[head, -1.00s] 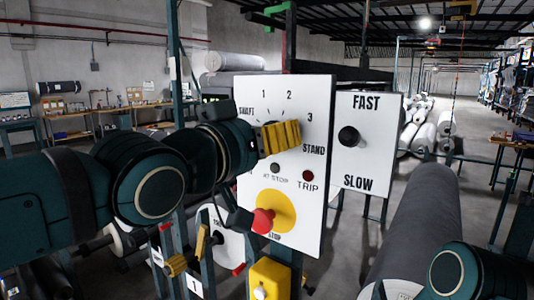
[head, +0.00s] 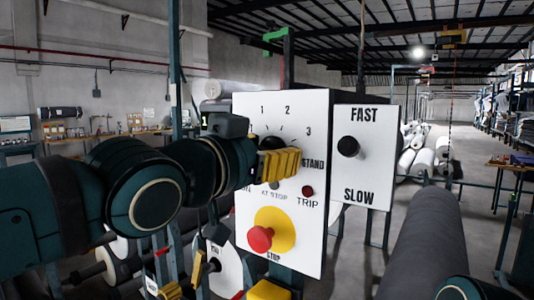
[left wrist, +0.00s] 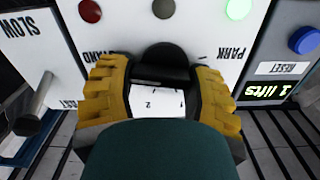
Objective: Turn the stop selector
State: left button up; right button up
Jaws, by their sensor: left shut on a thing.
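The stop selector is a black round knob (head: 270,143) on the white control panel (head: 300,225), among the marks 1, 2, 3 and STAND. In the left wrist view the knob (left wrist: 165,62) shows upside down, between the yellow fingers. My left gripper (head: 280,163) is at the panel and shut on the knob; its fingers (left wrist: 160,75) lie on either side. The fingers hide part of the dial in the head view. I cannot tell which mark the knob points to. My right gripper is out of view.
Below the dial are a red TRIP lamp (head: 308,191) and a red mushroom button (head: 260,239) on a yellow disc. A FAST/SLOW panel (head: 368,180) with a black knob adjoins on the right. A blue RESET button (left wrist: 303,40) is near a green readout. A large grey roll (head: 425,240) lies at right.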

pick_arm(q)
jog(key=o, duration=1.2)
jog(key=v, duration=1.2)
